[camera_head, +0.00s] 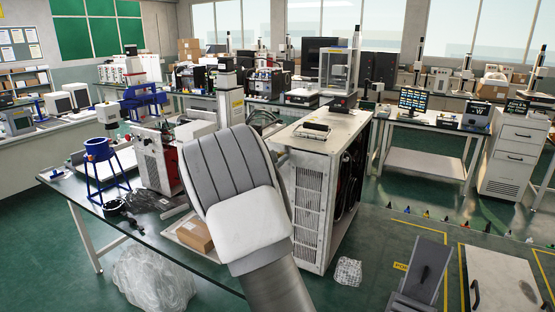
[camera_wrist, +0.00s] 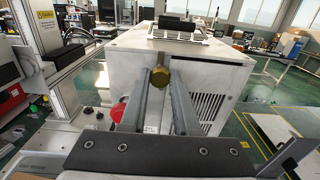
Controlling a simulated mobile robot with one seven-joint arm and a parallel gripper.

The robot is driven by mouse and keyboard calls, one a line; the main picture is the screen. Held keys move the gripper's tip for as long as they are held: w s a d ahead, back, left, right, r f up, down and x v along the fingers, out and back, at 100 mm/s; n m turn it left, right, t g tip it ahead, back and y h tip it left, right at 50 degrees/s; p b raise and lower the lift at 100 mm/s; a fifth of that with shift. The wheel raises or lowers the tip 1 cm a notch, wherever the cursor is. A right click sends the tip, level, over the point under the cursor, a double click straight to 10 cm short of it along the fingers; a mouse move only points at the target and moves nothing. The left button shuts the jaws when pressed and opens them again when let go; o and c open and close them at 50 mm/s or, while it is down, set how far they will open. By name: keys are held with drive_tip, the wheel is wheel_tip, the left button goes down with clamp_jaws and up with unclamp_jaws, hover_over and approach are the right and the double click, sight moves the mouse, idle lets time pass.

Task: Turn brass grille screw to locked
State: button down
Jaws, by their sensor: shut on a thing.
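The brass grille screw (camera_wrist: 159,79) shows in the wrist view as a gold-coloured faceted head at the front of a white cabinet (camera_wrist: 130,55). My gripper (camera_wrist: 160,73) is shut on it, with one grey finger on each side. Whether the screw is at locked cannot be told; no mark is readable. The slotted grille (camera_wrist: 209,106) is right of the fingers. In the head view the cabinet (camera_head: 337,128) stands right of my arm, its slotted side (camera_head: 306,195) facing front. My arm hides the gripper and screw there.
A dark-topped bench (camera_head: 62,183) at left holds a blue stand (camera_head: 99,160) and a red-and-white machine (camera_head: 152,160). A cardboard box (camera_head: 194,235) is left of my arm. A grey panel (camera_head: 424,268) is at lower right.

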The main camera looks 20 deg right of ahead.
drive_tip(key=shift+f+m+b, duration=0.15)
drive_tip(key=shift+m+b, duration=0.15)
drive_tip(key=shift+b, duration=0.45)
drive_tip(key=m+b, duration=1.7)
drive_tip(key=b, duration=0.9)
drive_tip(key=shift+m, duration=0.3)
drive_tip(key=c, duration=0.6)
unclamp_jaws()
drive_tip(key=shift+c, duration=0.2)
drive_tip(key=shift+s, duration=0.1)
